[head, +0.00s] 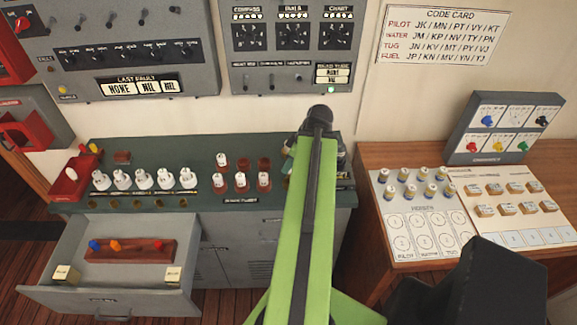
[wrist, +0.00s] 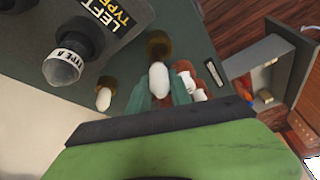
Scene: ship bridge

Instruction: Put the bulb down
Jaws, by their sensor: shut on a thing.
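My gripper (wrist: 160,88) shows in the wrist view with its two teal fingers shut on a white bulb (wrist: 158,79). A brownish round part (wrist: 159,44) lies just beyond the bulb; I cannot tell whether it is the bulb's base or something on the counter. The gripper is over or at the right part of the dark green counter (head: 203,153). In the head view my green arm hides the held bulb and most of the gripper. Whether the bulb touches the counter is unclear.
A smaller white bulb (wrist: 103,99) is left of the fingers, near a dark fitting labelled "TYPE A" (wrist: 62,68). White bulbs (head: 143,179) stand in a row; others sit in red-brown holders (head: 240,181). An open drawer (head: 110,291) juts out below. A wooden desk (head: 375,157) stands right.

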